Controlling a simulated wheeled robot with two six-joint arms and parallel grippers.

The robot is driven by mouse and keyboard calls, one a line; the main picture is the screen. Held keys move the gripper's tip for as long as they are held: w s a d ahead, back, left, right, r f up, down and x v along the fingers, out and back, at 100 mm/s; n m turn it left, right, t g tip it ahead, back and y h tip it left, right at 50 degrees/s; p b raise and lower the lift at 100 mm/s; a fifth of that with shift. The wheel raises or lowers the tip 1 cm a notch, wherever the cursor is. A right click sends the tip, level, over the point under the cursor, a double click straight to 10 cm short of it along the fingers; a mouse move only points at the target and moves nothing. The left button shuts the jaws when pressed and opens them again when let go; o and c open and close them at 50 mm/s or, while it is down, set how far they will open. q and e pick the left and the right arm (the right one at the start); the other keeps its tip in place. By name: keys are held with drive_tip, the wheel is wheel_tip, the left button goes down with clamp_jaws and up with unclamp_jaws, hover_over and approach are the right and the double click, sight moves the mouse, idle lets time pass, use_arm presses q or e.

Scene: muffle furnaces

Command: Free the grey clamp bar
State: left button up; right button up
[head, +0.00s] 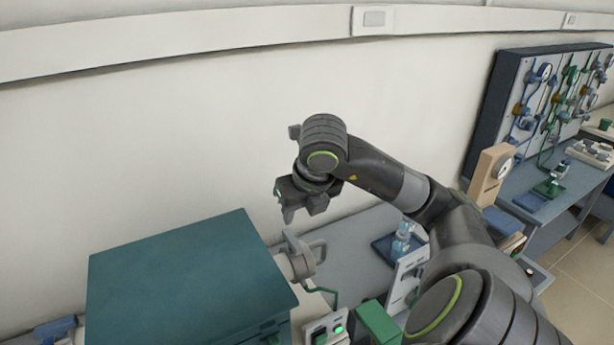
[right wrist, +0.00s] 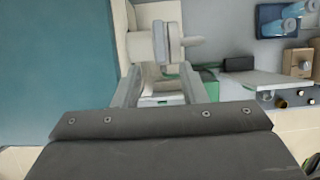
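A pale cylindrical port (head: 286,265) sticks out from the right side of a teal furnace box (head: 185,280). What looks like the grey clamp bar (head: 292,243) stands across the end of this port. In the right wrist view it appears as an upright grey piece (right wrist: 175,41) with a short stub to its right. My right gripper (head: 300,212) hangs above the port, pointing down. In the right wrist view its two fingers (right wrist: 161,84) are apart with nothing held between them, and the bar lies beyond their tips. My left gripper is not in view.
A control box with a lit green button (head: 338,328) and a green block (head: 377,322) stand right of the furnace. Blue fittings on a tray (head: 385,249) are behind my right arm. A gauge panel (head: 545,100) stands far right. The wall is behind.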

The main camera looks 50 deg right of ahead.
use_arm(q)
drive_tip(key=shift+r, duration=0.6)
use_arm(e)
drive_tip(key=v, duration=0.6)
drive_tip(key=shift+s, duration=0.1)
